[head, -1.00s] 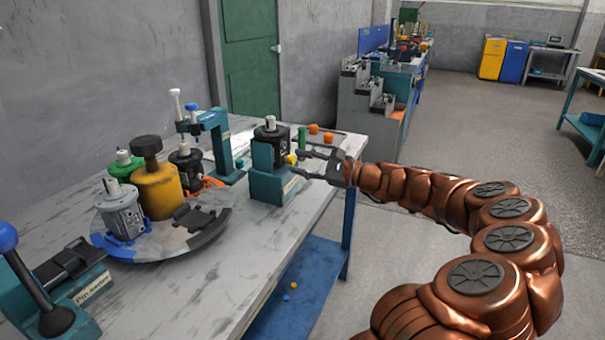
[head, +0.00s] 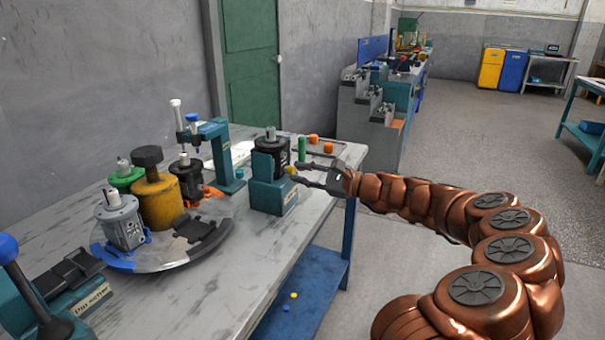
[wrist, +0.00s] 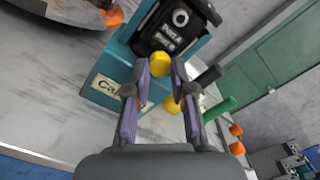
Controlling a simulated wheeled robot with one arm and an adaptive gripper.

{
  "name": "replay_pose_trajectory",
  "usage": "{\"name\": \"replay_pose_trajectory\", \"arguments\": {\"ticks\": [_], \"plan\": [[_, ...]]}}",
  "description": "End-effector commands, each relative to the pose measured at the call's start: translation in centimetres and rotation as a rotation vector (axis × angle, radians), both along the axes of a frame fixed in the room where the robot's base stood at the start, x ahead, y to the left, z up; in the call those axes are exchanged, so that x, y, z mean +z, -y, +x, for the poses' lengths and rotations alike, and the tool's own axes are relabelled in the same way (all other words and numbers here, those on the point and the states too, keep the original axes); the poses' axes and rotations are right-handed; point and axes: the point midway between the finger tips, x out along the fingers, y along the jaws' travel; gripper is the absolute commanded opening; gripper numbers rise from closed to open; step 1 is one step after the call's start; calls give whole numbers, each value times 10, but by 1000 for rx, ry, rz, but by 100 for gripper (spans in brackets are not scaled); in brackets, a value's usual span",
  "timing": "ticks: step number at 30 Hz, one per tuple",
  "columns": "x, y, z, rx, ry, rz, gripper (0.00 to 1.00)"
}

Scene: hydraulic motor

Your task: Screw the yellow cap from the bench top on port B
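The black motor (head: 277,151) stands upright in a teal holder (head: 272,196). In the wrist view the motor (wrist: 172,22) shows port labels on its face. A yellow cap (wrist: 160,63) is just below those labels, between and slightly past my fingertips. It is unclear whether it is seated on a port. A second yellow piece (wrist: 171,104) is lower, partly hidden by my right finger. The head view shows one yellow cap (head: 292,170) beside the holder. My gripper (head: 299,174) is at the holder's right side, fingers apart, with no visible grip on the cap.
A green cylinder (head: 302,147) and orange caps (head: 314,139) lie behind the holder. A round turntable (head: 165,259) with motors and a yellow press-like cylinder (head: 157,192) is at left. A teal stand (head: 222,155) rises behind. The bench front is clear.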

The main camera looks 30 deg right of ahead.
Motion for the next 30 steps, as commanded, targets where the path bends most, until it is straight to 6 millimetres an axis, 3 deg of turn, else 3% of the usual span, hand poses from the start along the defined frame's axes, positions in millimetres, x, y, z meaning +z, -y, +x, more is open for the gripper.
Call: {"name": "replay_pose_trajectory", "arguments": {"ticks": [4, 30], "plan": [[0, 0, 0, 0, 0, 0, 0], [2, -1, 0, 1, -83, 139, 0]]}}
